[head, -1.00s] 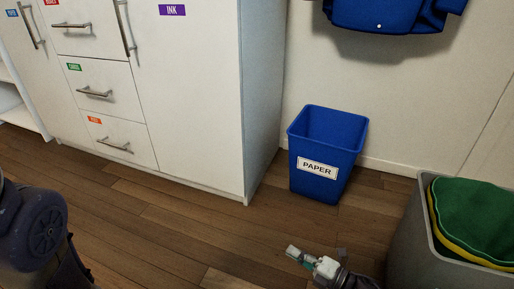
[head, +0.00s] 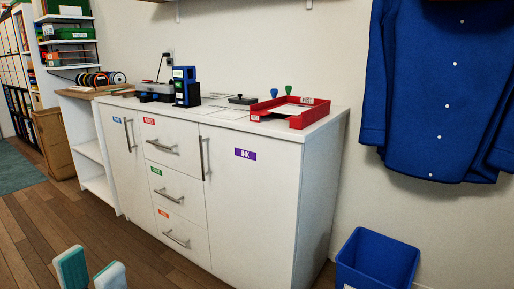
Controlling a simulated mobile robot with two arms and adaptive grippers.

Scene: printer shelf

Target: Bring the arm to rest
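My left gripper (head: 91,274) shows at the bottom left of the head view, over the wooden floor in front of the cabinet. Only its two teal-padded fingertips are in the picture. They stand apart with a gap between them, and nothing shows in the gap. The rest of the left arm is below the picture's edge. My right gripper is not in view.
A white cabinet (head: 250,209) with drawers and doors stands ahead. On it are a red tray (head: 294,122) and a blue-and-black device (head: 186,90). A blue bin (head: 378,262) is at lower right, below a hanging blue coat (head: 441,84).

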